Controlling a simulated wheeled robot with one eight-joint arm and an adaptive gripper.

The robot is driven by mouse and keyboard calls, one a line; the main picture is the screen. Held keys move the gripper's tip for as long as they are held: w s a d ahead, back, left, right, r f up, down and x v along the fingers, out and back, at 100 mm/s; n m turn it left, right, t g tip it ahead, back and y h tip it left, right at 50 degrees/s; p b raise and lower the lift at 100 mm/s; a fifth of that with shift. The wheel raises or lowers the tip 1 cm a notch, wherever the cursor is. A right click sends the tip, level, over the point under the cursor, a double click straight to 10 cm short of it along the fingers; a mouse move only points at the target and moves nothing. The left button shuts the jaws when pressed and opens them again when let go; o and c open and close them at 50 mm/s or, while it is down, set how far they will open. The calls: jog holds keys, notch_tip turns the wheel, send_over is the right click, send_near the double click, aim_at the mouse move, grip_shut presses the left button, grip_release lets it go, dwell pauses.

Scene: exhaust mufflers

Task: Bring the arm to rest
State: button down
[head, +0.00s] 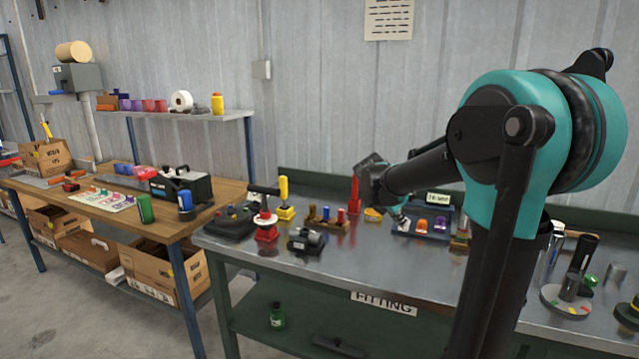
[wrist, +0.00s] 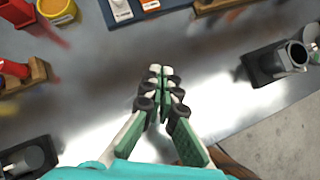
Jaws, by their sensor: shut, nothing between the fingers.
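My gripper (wrist: 160,78) shows in the wrist view with its fingertips together and nothing between them. It hangs above the bare grey metal top of the fitting bench (wrist: 95,100). In the head view my teal and black arm reaches over the fitting bench (head: 440,287) on the right. The gripper touches no object that I can see.
The bench holds a red tool (head: 354,195), a wooden block with pegs (head: 326,217), a dark clamp (head: 306,240) and a blue tray (head: 421,225). A black fixture (wrist: 277,63) stands right of the gripper. A wooden bench (head: 60,198) is at left.

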jog(key=s+f+m+y, duration=0.1)
jog(key=s+f+m, duration=0.2)
jog(key=s+m, duration=0.1)
jog(key=s+a+f+m+y, duration=0.1)
jog(key=s+f+m, duration=0.2)
jog(key=s+m, duration=0.1)
jog(key=s+f+m, duration=0.3)
jog(key=s+m, duration=0.1)
jog(key=s, duration=0.2)
jog(key=shift+s+a+f+g+y, duration=0.1)
jog(key=shift+a+f+g+y, duration=0.1)
jog(key=shift+a+g+y, duration=0.2)
jog(key=s+a+f+m+y, duration=0.3)
jog(key=s+f+m, duration=0.5)
jog(key=s+m, duration=0.5)
jog(key=shift+s+a+f, duration=0.3)
jog(key=shift+a+f, duration=0.05)
jog(key=shift+a, duration=0.15)
